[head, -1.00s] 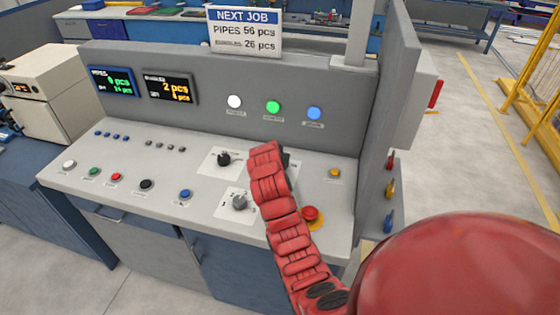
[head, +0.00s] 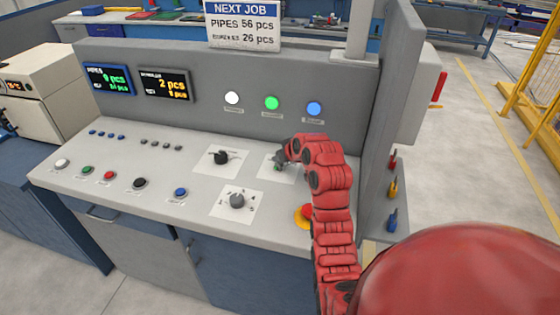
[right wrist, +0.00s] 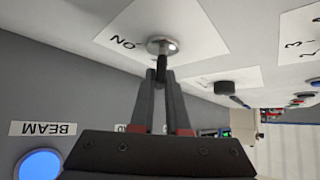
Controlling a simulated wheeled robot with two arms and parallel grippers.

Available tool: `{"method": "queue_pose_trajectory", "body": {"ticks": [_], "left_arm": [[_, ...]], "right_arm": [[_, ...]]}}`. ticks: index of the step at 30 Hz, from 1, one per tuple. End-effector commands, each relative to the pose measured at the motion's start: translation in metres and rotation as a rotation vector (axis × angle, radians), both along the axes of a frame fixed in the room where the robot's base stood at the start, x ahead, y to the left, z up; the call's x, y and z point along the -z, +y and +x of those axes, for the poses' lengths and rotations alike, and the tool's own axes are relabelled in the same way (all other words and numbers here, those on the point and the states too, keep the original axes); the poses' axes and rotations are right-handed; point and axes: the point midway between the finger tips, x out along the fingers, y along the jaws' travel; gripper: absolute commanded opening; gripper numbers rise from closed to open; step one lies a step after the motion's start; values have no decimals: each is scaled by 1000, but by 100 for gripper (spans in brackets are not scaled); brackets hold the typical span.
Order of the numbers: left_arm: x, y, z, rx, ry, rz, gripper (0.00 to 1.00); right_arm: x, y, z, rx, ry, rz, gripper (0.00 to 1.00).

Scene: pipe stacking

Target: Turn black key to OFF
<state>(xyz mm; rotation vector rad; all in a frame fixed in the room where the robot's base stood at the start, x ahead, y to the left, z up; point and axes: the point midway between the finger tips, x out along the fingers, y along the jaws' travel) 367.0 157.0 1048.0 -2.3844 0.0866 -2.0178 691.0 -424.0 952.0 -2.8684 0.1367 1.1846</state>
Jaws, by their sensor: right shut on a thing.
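The black key (right wrist: 161,70) sits in a round silver lock (right wrist: 163,45) on a white plate, seen in the right wrist view. The word ON shows upside down beside the lock. My right gripper (right wrist: 161,78) is shut on the black key, its two fingertips close together around it. In the head view my right gripper (head: 280,157) is over the white plate right of the black knob, and it largely hides the key there. I cannot read an OFF mark. My left gripper is not in view.
A black knob (head: 221,157) stands left of the gripper, and a grey selector knob (head: 237,200) is nearer. A red emergency button (head: 306,212) is partly behind my arm. White (head: 232,97), green (head: 272,102) and blue (head: 314,108) lights are on the upright panel behind.

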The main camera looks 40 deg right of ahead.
Motion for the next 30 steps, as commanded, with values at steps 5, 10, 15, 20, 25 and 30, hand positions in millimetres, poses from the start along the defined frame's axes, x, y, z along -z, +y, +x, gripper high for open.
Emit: {"method": "queue_pose_trajectory", "body": {"ticks": [5, 10, 15, 20, 25, 30], "left_arm": [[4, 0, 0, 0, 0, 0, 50], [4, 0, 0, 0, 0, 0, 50], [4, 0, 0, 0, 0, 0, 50], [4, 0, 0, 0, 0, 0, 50], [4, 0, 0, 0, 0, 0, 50], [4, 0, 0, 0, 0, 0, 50]], "right_arm": [[1, 0, 0, -28, 2, 1, 0], [1, 0, 0, -34, 2, 2, 0], [1, 1, 0, -34, 2, 2, 0], [1, 1, 0, -33, 2, 2, 30], [0, 0, 0, -32, 2, 1, 44], [0, 0, 0, -32, 2, 1, 44]]}}
